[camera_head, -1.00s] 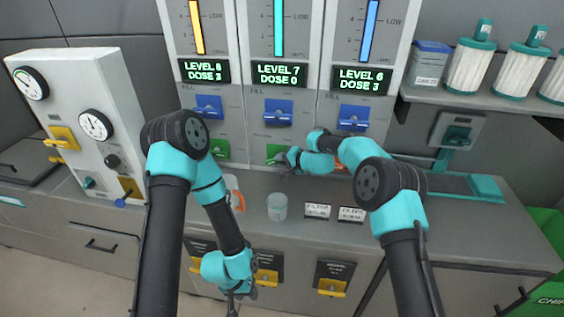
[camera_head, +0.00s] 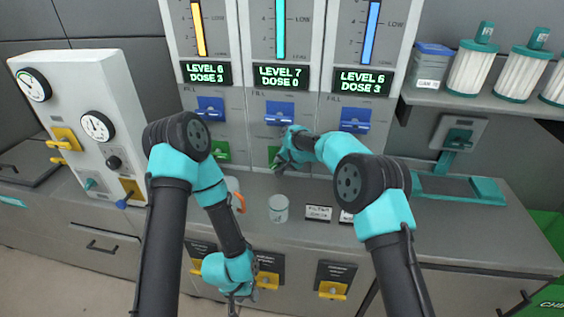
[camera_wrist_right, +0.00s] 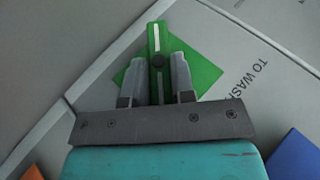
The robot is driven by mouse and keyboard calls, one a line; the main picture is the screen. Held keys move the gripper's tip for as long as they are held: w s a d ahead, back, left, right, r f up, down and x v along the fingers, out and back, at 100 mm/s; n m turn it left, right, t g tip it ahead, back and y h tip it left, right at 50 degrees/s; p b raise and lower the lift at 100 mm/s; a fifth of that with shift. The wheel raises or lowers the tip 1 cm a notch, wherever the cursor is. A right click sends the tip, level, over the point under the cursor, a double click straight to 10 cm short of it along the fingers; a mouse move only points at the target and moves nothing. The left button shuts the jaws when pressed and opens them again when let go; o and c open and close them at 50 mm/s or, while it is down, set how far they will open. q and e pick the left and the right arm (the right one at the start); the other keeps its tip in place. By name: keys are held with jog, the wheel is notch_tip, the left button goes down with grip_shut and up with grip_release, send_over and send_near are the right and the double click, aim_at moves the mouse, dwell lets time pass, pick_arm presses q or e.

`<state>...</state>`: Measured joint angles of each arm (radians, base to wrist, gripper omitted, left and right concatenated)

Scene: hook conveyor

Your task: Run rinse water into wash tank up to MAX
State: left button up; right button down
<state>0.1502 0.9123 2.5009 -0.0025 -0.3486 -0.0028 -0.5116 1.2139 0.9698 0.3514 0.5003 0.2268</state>
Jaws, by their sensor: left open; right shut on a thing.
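A green valve handle with a white stripe (camera_wrist_right: 154,38) sits on a green plate in the right wrist view, beside lettering that starts "TO WAS". My right gripper (camera_wrist_right: 157,72) is shut on this handle. In the head view this gripper (camera_head: 277,163) is at the lower front of the middle tank panel and mostly covers the green part. The middle tank's teal gauge (camera_head: 280,28) stands above a display (camera_head: 280,76) reading "LEVEL 7 DOSE 0". The MAX mark is not in view. My left gripper (camera_head: 238,294) is open, low before the cabinet fronts.
Blue FILL handles (camera_head: 280,110) sit above on the panels. Yellow-gauge and blue-gauge tanks flank the middle one. A clear jar (camera_head: 278,208) and small label cards (camera_head: 319,213) stand on the counter below. A gauge box (camera_head: 75,115) stands left; filters (camera_head: 472,67) line the right shelf.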

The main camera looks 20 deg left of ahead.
dwell(0.3)
jog(key=c, duration=1)
grip_release()
jog(key=shift+o, duration=0.2)
jog(key=v, duration=1.7)
jog(key=shift+s+d+r, duration=0.1)
jog(key=shift+s+d, duration=0.05)
